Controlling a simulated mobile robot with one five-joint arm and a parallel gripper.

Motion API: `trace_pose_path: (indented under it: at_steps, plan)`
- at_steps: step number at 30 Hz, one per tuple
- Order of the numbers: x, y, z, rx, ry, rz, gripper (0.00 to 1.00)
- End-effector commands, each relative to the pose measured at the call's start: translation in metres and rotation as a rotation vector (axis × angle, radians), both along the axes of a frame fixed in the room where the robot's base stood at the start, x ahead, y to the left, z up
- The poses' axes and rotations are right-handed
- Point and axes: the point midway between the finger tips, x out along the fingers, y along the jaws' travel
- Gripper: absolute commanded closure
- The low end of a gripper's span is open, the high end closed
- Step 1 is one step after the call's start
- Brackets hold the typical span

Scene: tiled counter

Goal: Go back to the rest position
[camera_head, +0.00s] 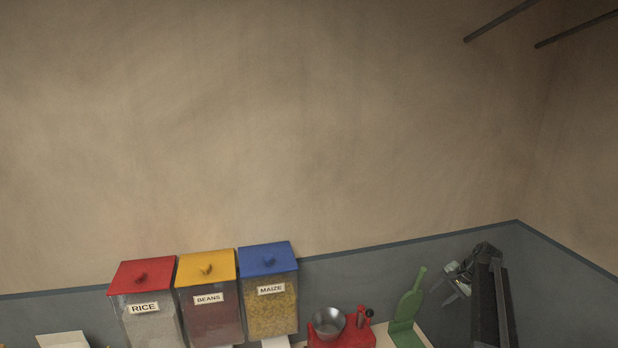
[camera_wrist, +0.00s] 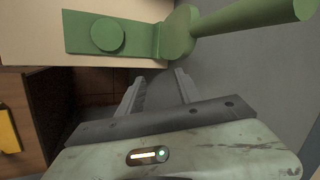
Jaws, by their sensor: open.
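My gripper (camera_head: 455,284) is at the lower right in the head view, at the end of my dark arm, to the right of a green paddle-shaped thing (camera_head: 410,305). In the wrist view my gripper's fingers (camera_wrist: 160,79) are apart with nothing between them. The green thing (camera_wrist: 120,33) lies beyond the fingertips there, with a flat base, a round knob and a long handle. My gripper looks apart from it.
Bins of rice (camera_head: 145,308), beans (camera_head: 209,299) and maize (camera_head: 270,290) stand in a row with red, yellow and blue lids. A metal bowl (camera_head: 328,321) sits on a red box (camera_head: 350,338) beside them. Grey wall panelling (camera_head: 440,262) lies close behind my arm.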

Motion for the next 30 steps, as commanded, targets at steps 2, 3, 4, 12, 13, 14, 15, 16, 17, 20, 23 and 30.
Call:
trace_pose_path:
  at_steps: [2,3,4,12,13,14,15,16,17,20,23,30]
  plan:
    - [-0.032,0.023,-0.03,0.042,-0.002,-0.014,0.59]
    - [-0.041,0.032,-0.036,0.061,-0.001,-0.021,0.59]
    - [-0.048,0.038,-0.04,0.075,-0.002,-0.024,0.59]
    - [-0.102,0.088,-0.078,0.182,-0.002,-0.053,0.59]
    - [-0.108,0.094,-0.082,0.192,-0.002,-0.055,0.59]
    - [-0.113,0.1,-0.085,0.201,0.0,-0.054,0.59]
    - [-0.121,0.108,-0.089,0.207,0.001,-0.048,0.59]
    - [-0.126,0.117,-0.089,0.204,0.004,-0.034,0.59]
    - [-0.13,0.126,-0.088,0.195,0.01,-0.014,0.59]
    - [-0.143,0.157,-0.083,0.123,0.03,0.097,0.59]
    - [-0.16,0.188,-0.08,0.029,0.055,0.233,0.59]
    - [-0.214,0.255,-0.068,-0.232,0.122,0.622,0.59]
